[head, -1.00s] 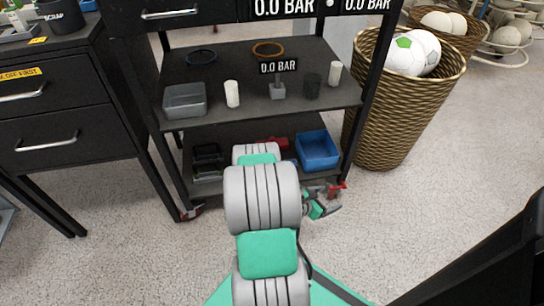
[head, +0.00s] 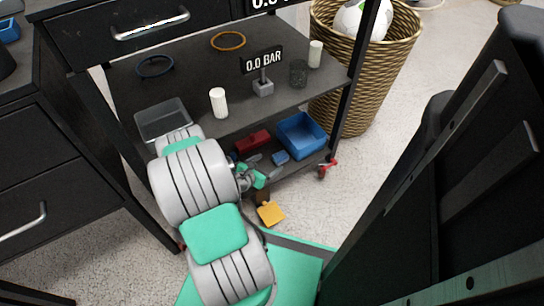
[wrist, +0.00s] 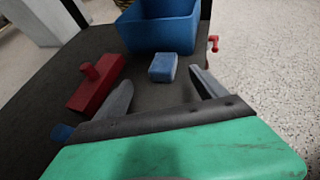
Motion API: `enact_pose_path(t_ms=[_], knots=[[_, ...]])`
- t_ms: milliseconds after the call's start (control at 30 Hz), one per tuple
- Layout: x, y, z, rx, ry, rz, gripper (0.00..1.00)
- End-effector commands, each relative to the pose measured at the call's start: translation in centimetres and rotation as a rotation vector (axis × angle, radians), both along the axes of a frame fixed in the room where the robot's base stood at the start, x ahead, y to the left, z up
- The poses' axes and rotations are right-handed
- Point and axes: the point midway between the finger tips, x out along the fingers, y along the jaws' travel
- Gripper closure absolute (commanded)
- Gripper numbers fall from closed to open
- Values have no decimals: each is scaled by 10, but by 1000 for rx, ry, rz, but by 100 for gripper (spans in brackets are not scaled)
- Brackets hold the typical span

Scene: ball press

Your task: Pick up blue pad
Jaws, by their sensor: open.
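The blue pad (wrist: 162,67) is a small light-blue block lying on the dark lower shelf (wrist: 145,97). It lies just in front of the blue bin. In the head view the pad (head: 280,158) is right of my gripper (head: 262,164). In the wrist view my gripper (wrist: 163,88) is open and empty, with the pad ahead of and roughly between its two grey fingers. The pad is apart from the fingers. In the head view my arm hides part of the lower shelf.
A red block with a knob (wrist: 95,84) lies left of the pad, near the left finger. The blue bin (head: 302,136) stands right behind the pad. The upper shelf (head: 190,72) hangs above. A yellow square piece (head: 270,214) is below the shelf's front.

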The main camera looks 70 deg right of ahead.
Motion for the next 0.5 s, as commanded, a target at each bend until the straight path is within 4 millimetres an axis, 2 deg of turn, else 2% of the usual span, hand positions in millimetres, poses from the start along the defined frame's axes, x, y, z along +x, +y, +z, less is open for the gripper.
enact_pose_path(t_ms=[300,400,500], knots=[[-24,-43,-29,-4,-2,-15,19],[-27,-56,-34,-2,-1,-13,19],[-28,-60,-34,-1,1,-9,19]])
